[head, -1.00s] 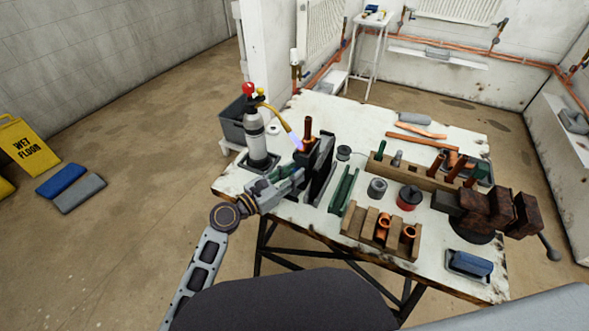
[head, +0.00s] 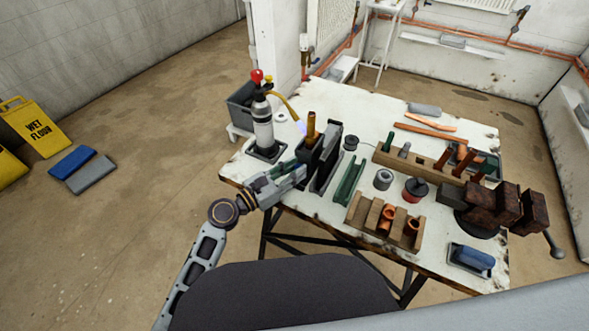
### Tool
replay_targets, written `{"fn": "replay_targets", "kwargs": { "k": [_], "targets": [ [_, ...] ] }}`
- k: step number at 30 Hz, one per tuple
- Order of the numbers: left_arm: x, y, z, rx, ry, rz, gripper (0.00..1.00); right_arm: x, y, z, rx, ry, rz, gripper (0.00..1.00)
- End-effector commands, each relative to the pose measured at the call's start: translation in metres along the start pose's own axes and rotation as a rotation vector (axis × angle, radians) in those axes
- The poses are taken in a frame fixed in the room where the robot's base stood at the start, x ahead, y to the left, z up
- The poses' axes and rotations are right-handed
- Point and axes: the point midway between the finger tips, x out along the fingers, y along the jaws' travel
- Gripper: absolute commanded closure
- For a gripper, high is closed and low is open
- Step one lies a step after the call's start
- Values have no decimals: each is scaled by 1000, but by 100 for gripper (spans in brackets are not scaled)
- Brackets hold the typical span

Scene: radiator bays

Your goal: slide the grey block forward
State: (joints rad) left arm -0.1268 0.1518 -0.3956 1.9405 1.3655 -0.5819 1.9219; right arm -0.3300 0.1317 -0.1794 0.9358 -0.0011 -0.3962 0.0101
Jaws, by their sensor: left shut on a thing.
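A dark grey block (head: 307,153) stands at the left part of the workbench (head: 277,189), beside tall dark upright plates (head: 328,158). A golden-orange pipe (head: 311,124) stands upright at the block. My left gripper (head: 299,172) reaches in from the left and is shut at the near side of the block. Its fingertips are partly hidden against the dark parts, so the exact contact is unclear. A gas torch (head: 263,128) stands behind on the left, with a small bluish flame (head: 300,127) close to the pipe. My right gripper is not in view.
A green channel piece (head: 348,181), a grey roll (head: 383,180) and a red tin (head: 415,190) stand to the right. A wooden rack (head: 365,212) holds copper fittings at the front edge. A rusty vise (head: 492,205) stands at the right.

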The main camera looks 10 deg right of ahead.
Motion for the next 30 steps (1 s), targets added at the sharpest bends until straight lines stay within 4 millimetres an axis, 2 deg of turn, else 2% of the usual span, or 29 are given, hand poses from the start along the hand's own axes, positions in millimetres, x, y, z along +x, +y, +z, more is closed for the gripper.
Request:
{"fn": "replay_targets", "kwargs": {
  "k": [1, 5, 6, 20, 30],
  "targets": [
    [-2, -2, -6, -3, 10, -5, 70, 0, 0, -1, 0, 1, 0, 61],
    [-1, -1, -4, -3, 8, -4, 54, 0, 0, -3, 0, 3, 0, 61],
    [-1, -1, -4, -3, 7, -4, 53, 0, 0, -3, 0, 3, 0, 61],
    [-5, -1, -2, -2, 4, -2, 53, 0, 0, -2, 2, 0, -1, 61],
    [-34, -1, -3, -2, 5, -2, 53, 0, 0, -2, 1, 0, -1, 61]
  ]
}}
